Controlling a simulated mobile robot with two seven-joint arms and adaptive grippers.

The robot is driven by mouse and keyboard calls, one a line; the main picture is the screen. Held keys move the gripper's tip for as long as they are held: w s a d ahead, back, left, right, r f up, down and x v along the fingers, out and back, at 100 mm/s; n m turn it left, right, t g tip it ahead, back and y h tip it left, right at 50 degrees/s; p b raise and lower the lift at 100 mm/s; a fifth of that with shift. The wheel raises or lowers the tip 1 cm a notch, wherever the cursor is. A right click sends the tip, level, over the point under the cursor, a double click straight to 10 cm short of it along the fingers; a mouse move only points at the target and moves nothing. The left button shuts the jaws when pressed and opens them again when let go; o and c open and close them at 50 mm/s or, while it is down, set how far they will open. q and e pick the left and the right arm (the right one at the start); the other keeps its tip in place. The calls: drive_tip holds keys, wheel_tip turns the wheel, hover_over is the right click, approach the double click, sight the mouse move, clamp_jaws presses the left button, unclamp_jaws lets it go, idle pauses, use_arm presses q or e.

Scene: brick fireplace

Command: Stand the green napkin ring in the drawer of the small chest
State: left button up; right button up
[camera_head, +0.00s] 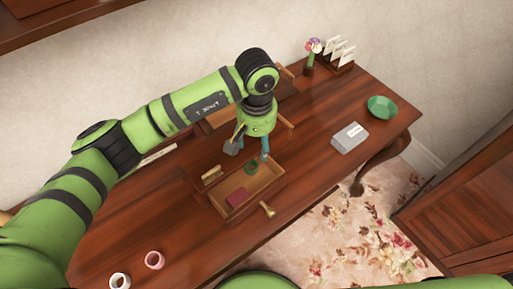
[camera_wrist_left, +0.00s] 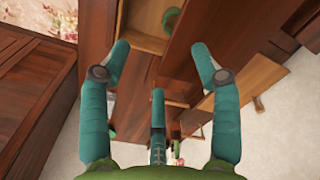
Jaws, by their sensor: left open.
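The small chest's drawer (camera_head: 268,192) is pulled open on the wooden table, and it also shows at the top of the wrist view (camera_wrist_left: 140,38). A green napkin ring (camera_head: 250,167) is inside the drawer, near its back right; in the wrist view (camera_wrist_left: 172,18) it is partly cut off. I cannot tell surely whether it stands upright. My right gripper is not in view.
A pink ring (camera_head: 154,260) and a white ring (camera_head: 120,281) are at the table's near left. A grey box (camera_head: 350,138), a green bowl (camera_head: 382,107), a flower vase (camera_head: 308,68) and a letter rack (camera_head: 338,58) stand to the right. The table between drawer and grey box is clear.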

use_arm(q)
wheel_tip(320, 180, up, 9)
drive_tip(key=b, duration=0.2)
drive_tip(key=shift+b, duration=0.4)
